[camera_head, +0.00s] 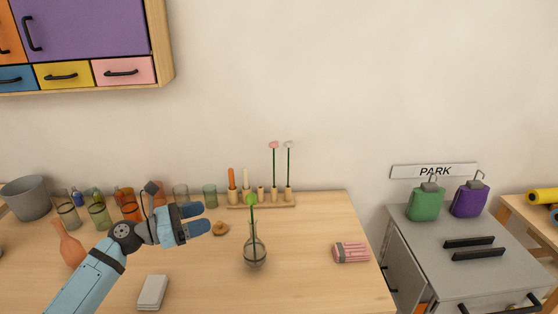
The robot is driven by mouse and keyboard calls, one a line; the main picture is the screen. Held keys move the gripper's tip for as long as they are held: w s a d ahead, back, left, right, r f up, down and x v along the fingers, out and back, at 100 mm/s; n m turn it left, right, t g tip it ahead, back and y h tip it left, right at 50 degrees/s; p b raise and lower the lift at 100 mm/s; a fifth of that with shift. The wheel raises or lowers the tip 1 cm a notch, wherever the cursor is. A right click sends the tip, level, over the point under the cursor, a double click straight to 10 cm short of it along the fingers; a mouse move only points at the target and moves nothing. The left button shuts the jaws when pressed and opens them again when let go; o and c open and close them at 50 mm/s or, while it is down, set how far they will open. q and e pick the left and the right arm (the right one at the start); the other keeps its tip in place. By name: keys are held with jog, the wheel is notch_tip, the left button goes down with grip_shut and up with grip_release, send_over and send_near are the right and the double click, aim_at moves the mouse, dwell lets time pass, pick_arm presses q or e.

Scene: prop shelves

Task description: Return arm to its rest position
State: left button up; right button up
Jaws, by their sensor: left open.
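My left arm comes in from the lower left over the wooden table (315,285). My left gripper (200,219) is open and points right, above the table. No object shows between its fingers. A clear round vase (255,254) with a green-topped stem stands on the table to the right of the gripper. A small orange-brown object (221,229) lies on the table just beyond the fingertips. My right gripper is not in view.
A wooden holder (262,204) with candles and flowers stands at the back. Several glasses (98,212), an orange vase (70,246) and a grey pot (27,198) stand left. Pink bundle (351,252) lies right. A grey cabinet (420,245) carries green and purple bottles.

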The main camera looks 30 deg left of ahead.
pick_arm(q)
jog(key=s+d+f+m+g+y+p, duration=0.2)
jog(key=s+d+f+m+y, duration=0.1)
jog(key=d+f+m, duration=0.45)
jog(key=s+d+f+m+g+y+p, duration=0.1)
jog(key=s+d+f+m+y+p, duration=0.25)
jog(key=f+m, duration=0.55)
jog(key=s+d+f+m+p, duration=0.1)
jog(key=s+d+f+m, duration=0.1)
jog(key=s+d+m, duration=0.2)
jog(key=s+d+f+m+p, duration=0.1)
jog(key=s+d+m, duration=0.4)
jog(key=d+m, duration=0.5)
jog(key=shift+s+f+m+g+y, duration=0.3)
jog(key=shift+f+m+y, duration=0.15)
jog(key=shift+f+m, duration=0.25)
